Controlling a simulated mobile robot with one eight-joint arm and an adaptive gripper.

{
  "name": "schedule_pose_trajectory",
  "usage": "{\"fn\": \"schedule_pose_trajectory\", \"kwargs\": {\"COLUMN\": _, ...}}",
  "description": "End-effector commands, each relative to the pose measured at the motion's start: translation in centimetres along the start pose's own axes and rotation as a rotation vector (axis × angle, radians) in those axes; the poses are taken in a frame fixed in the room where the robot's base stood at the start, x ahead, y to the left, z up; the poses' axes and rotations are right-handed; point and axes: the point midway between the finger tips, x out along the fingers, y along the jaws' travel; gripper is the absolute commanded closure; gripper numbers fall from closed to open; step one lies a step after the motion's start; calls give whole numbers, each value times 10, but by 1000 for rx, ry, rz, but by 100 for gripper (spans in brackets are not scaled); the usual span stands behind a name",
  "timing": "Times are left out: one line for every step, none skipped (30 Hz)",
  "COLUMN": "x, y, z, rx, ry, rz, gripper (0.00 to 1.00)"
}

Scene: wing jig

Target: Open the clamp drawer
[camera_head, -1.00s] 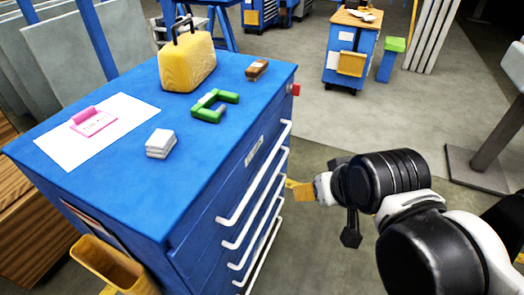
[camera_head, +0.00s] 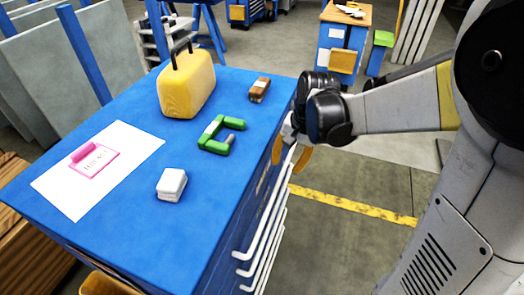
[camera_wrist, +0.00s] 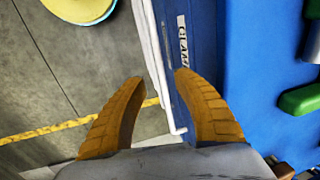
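The blue cabinet (camera_head: 130,215) has a stack of drawers with long white bar handles on its right side. The top drawer's label (camera_wrist: 182,38) reads "CLAM…" in the wrist view, partly cut off. Its white handle (camera_wrist: 158,60) runs along the drawer front, and the drawer looks shut. My gripper (camera_head: 290,154) is at the far end of the handles, beside the cabinet's top edge. In the wrist view my gripper (camera_wrist: 155,78) is open, one orange finger on each side of the handle. I cannot tell whether either finger touches it.
On the cabinet top are a yellow case (camera_head: 187,85), a green clamp (camera_head: 220,137), a brown block (camera_head: 259,90), a white block (camera_head: 171,185) and a pink item (camera_head: 93,160) on a white sheet. The floor right of the cabinet, with a yellow line (camera_head: 350,205), is clear.

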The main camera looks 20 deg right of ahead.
Motion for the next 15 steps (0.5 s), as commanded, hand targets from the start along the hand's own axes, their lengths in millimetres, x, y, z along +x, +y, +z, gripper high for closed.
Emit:
{"fn": "schedule_pose_trajectory", "kwargs": {"x": 5, "y": 0, "z": -1, "rx": 2, "ry": -2, "rz": 0, "gripper": 64}}
{"fn": "schedule_pose_trajectory", "kwargs": {"x": 9, "y": 0, "z": -1, "rx": 2, "ry": -2, "rz": 0, "gripper": 64}}
{"fn": "schedule_pose_trajectory", "kwargs": {"x": 15, "y": 0, "z": -1, "rx": 1, "ry": -2, "rz": 0, "gripper": 64}}
{"fn": "schedule_pose_trajectory", "kwargs": {"x": 20, "y": 0, "z": 0, "rx": 1, "ry": -1, "rz": 0, "gripper": 64}}
{"fn": "schedule_pose_trajectory", "kwargs": {"x": 26, "y": 0, "z": 0, "rx": 0, "ry": -1, "rz": 0, "gripper": 64}}
{"fn": "schedule_pose_trajectory", "kwargs": {"x": 34, "y": 0, "z": -1, "rx": 0, "ry": -1, "rz": 0, "gripper": 64}}
{"fn": "schedule_pose_trajectory", "kwargs": {"x": 41, "y": 0, "z": -1, "rx": 0, "ry": 0, "rz": 0, "gripper": 64}}
{"fn": "schedule_pose_trajectory", "kwargs": {"x": 48, "y": 0, "z": -1, "rx": -1, "ry": 0, "rz": 0, "gripper": 64}}
{"fn": "schedule_pose_trajectory", "kwargs": {"x": 56, "y": 1, "z": -1, "rx": -1, "ry": 0, "rz": 0, "gripper": 64}}
{"fn": "schedule_pose_trajectory", "kwargs": {"x": 62, "y": 1, "z": -1, "rx": -1, "ry": 0, "rz": 0, "gripper": 64}}
{"fn": "schedule_pose_trajectory", "kwargs": {"x": 68, "y": 0, "z": -1, "rx": -1, "ry": 0, "rz": 0, "gripper": 64}}
{"fn": "schedule_pose_trajectory", "kwargs": {"x": 75, "y": 0, "z": -1, "rx": -1, "ry": 0, "rz": 0, "gripper": 64}}
{"fn": "schedule_pose_trajectory", "kwargs": {"x": 80, "y": 0, "z": -1, "rx": -1, "ry": 1, "rz": 0, "gripper": 64}}
{"fn": "schedule_pose_trajectory", "kwargs": {"x": 85, "y": 0, "z": -1, "rx": -1, "ry": 1, "rz": 0, "gripper": 64}}
{"fn": "schedule_pose_trajectory", "kwargs": {"x": 91, "y": 0, "z": -1, "rx": -1, "ry": 1, "rz": 0, "gripper": 64}}
